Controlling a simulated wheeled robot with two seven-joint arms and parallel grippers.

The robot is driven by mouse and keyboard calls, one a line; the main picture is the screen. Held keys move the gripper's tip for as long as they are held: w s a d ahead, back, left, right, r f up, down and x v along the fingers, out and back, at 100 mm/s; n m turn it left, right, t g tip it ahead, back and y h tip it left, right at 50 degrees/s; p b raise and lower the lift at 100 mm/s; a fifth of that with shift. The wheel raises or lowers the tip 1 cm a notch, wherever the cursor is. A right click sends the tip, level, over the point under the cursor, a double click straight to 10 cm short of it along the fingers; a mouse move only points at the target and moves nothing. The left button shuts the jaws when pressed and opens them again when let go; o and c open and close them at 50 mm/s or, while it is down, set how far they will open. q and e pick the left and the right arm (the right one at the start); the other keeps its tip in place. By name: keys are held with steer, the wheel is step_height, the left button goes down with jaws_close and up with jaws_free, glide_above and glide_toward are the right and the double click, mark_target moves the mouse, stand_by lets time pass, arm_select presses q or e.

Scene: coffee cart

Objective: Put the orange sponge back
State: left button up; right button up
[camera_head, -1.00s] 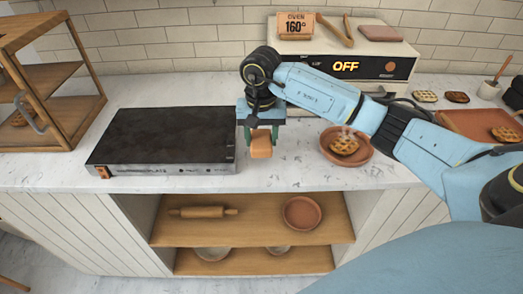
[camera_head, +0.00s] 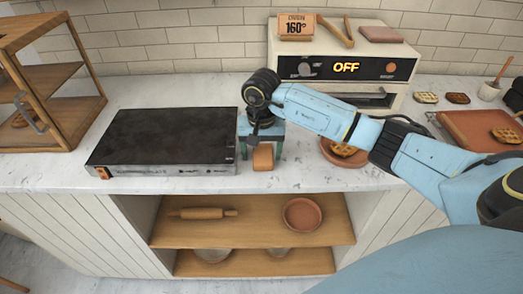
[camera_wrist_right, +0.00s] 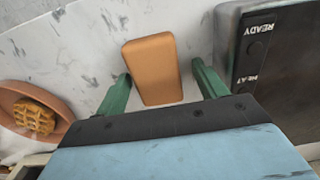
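The orange sponge (camera_head: 263,156) rests on the marble counter just right of the black hot plate (camera_head: 165,137). My right gripper (camera_head: 262,153) is lowered around it, one finger to each side. In the right wrist view the sponge (camera_wrist_right: 151,68) lies between the green fingers, with a clear gap at the right finger and little room at the left one. The right gripper (camera_wrist_right: 160,80) is open. My left gripper is not in view.
The oven (camera_head: 300,68) is behind, and a wooden cabinet (camera_head: 45,80) stands at the left. The counter's front edge is close to the sponge.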

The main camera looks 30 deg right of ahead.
mark_target(262, 152)
step_height(262, 152, up, 12)
steer(key=shift+r, duration=0.2)
stand_by(0.5)
stand_by(0.4)
